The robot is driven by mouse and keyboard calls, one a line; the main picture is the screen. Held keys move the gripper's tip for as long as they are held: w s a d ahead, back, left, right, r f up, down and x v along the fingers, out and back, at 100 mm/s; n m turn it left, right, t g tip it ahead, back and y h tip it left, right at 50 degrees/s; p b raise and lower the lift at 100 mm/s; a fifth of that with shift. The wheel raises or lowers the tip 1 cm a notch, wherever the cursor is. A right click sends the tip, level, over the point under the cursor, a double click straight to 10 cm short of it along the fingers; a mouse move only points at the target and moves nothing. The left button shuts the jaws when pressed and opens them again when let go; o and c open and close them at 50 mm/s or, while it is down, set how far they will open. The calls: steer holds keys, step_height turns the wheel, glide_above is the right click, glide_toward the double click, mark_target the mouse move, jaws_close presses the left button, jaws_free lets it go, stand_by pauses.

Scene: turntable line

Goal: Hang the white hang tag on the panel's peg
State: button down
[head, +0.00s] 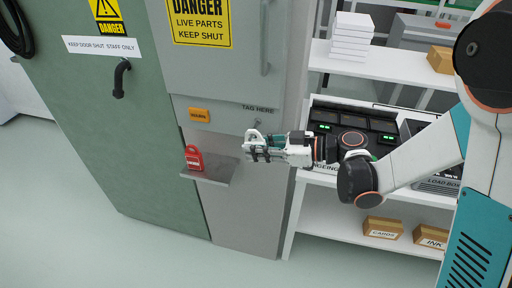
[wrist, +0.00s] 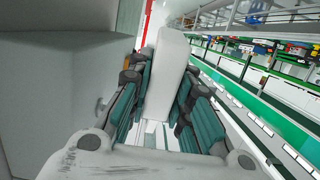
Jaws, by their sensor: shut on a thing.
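The white hang tag (wrist: 168,70) stands upright between the teal-padded fingers of my gripper (wrist: 160,100) in the wrist view. In the head view my gripper (head: 256,150) is shut on it, in front of the grey panel (head: 240,190). A small white part of the tag (head: 254,135) shows above the fingers. The peg (head: 257,123) is a small stub under the words TAG HERE, just above the tag. I see the tag apart from my view of any hole; whether it touches the peg cannot be told.
A red padlock-shaped tag (head: 194,158) stands on a small grey ledge (head: 208,174) left of my gripper. The floor in front is clear.

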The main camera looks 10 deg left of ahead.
steer(key=c, duration=1.4)
jaws_free()
steer(key=shift+o, duration=0.2)
steer(key=v, duration=1.2)
steer(key=shift+s, duration=0.1)
steer(key=s+d+r+m+t+h, duration=0.2)
steer(key=s+d+m+t+h, duration=0.4)
steer(key=s+d+m+h, duration=0.9)
steer(key=d+m, duration=0.2)
steer(key=d, duration=0.1)
steer(key=shift+r+h, duration=0.3)
steer(key=shift+r, duration=0.05)
